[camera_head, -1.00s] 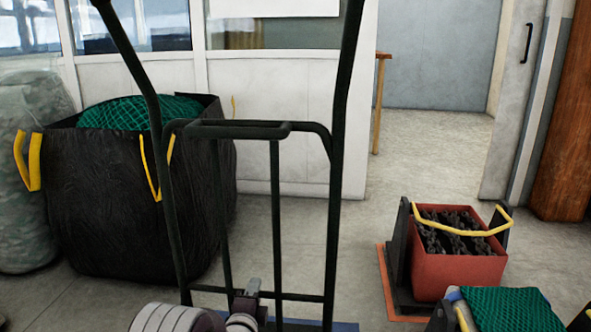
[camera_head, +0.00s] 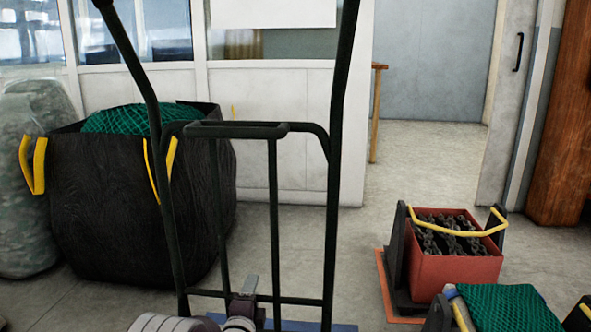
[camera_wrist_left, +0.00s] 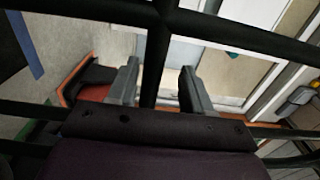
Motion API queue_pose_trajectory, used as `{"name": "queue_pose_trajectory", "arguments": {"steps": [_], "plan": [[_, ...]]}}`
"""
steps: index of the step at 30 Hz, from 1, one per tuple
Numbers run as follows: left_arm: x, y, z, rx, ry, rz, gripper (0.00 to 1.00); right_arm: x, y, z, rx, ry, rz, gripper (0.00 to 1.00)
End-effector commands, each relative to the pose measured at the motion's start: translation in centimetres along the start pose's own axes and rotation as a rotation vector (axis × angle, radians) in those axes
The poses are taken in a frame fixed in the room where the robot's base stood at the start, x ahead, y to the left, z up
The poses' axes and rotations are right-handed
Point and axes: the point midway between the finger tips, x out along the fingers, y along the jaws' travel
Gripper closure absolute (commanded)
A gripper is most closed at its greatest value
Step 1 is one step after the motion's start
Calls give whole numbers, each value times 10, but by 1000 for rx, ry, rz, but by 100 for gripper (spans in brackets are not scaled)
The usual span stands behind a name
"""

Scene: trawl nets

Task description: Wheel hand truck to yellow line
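The dark green hand truck (camera_head: 337,170) stands upright close in front of me, its handles running past the top of the head view and its lower frame near the bottom edge. My left gripper (camera_head: 248,288) is low at the truck's lower crossbar. In the left wrist view, the left gripper (camera_wrist_left: 158,72) has its two grey fingers apart, one on each side of a dark frame bar (camera_wrist_left: 155,68), with gaps showing beside it. I cannot tell whether they touch it. My right gripper is out of view. No yellow line shows on the floor.
A black bag (camera_head: 130,210) with green netting stands at left, beside a pale sack (camera_head: 22,180). At right a red crate (camera_head: 455,268) of chain sits on an orange-edged base, with green netting (camera_head: 508,308) in front. Floor (camera_head: 415,165) is clear toward the doorway.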

Motion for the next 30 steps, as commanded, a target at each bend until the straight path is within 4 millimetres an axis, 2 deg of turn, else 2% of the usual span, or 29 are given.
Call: {"name": "queue_pose_trajectory", "arguments": {"steps": [14,17,30], "plan": [[-4,8,-1,1,2,18,49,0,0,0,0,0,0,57],[-17,5,-1,1,2,21,49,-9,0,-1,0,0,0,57],[-107,4,-1,1,2,22,49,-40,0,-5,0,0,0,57]]}}
